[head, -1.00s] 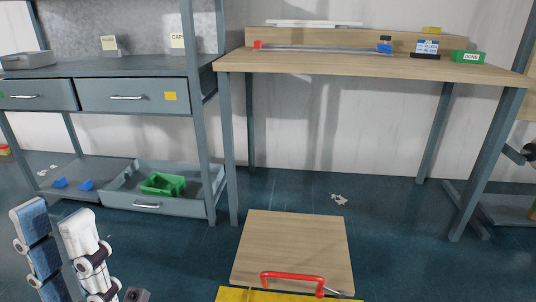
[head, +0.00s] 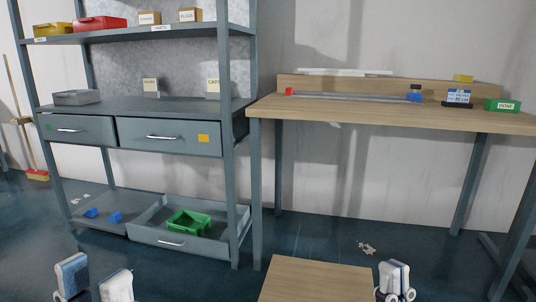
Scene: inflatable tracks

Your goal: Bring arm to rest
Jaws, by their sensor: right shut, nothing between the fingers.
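My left gripper (head: 95,280) shows at the bottom left edge of the head view. Its two fingers stand apart with nothing between them. My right gripper (head: 394,280) shows at the bottom, right of centre, with its fingers together and nothing held. It overlaps the right edge of a wooden board (head: 315,280) in the picture. Only the tips of both grippers are in view; most of both arms is out of frame.
A grey shelf unit with drawers (head: 165,136) stands at the left, with a low open drawer holding a green bin (head: 188,222). A wooden workbench (head: 400,112) stands at the right. Open dark floor (head: 310,235) lies under the bench. A broom (head: 37,174) leans at the far left.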

